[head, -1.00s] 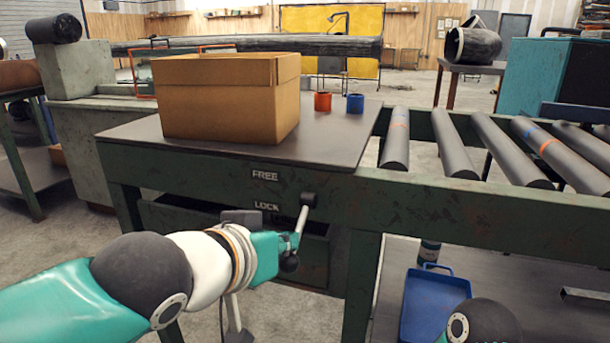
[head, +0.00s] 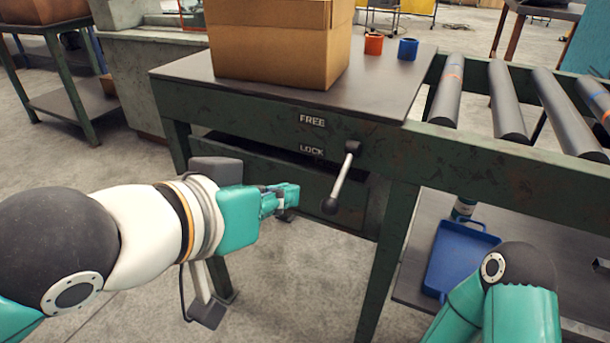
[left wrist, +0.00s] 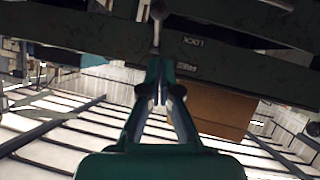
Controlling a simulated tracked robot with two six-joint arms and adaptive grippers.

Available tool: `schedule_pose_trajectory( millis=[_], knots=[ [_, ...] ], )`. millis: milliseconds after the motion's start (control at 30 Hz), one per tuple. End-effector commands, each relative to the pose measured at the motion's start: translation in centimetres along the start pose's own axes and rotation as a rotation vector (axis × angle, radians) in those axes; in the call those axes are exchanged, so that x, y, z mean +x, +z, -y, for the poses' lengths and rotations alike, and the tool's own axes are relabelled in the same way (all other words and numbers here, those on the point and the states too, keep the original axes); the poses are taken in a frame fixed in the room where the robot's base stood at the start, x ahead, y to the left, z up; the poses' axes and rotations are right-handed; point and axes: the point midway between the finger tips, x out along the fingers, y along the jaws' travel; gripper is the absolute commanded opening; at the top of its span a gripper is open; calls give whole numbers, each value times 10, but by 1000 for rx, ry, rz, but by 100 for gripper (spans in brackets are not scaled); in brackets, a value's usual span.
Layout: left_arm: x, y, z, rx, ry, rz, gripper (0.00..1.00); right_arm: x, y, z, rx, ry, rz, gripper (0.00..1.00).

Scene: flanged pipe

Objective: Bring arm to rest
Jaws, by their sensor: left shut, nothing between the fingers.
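My left gripper (head: 290,197) is shut and empty in the head view, in front of the green bench and left of the lever (head: 342,180). The lever has a grey rod with a black knob hanging down and slightly left, below the LOCK label (head: 311,151). A small gap shows between the fingertips and the knob. In the left wrist view my left gripper's fingers (left wrist: 158,88) are together, and the lever rod (left wrist: 157,28) shows beyond them. My right arm's elbow shows at the lower right; its gripper is out of view.
A cardboard box (head: 270,45) stands on the bench top (head: 200,72), with an orange cup (head: 374,44) and a blue cup (head: 408,49) beside it. Rollers (head: 507,100) extend to the right. A blue tray (head: 455,258) lies on the lower shelf, near my right arm.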

Motion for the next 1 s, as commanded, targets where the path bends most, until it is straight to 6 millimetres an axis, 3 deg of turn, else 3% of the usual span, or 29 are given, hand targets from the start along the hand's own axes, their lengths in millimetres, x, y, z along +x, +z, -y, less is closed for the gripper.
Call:
schedule_pose_trajectory(
  millis=[200, 733, 867, 1000],
  knots=[
    [-17, 3, 0, 0, 1, -1, 0, -4, 0, 1, 0, 0, 0, 40],
    [-17, 4, 3, -4, -4, -1, 0, -4, 0, 1, 0, 0, 0, 40],
    [-4, 11, 25, -33, -49, 32, 0, -4, 0, 1, 0, 0, 0, 40],
    [38, 47, 67, -87, -135, 159, 0, -4, 0, 1, 0, 0, 0, 40]
  ],
)
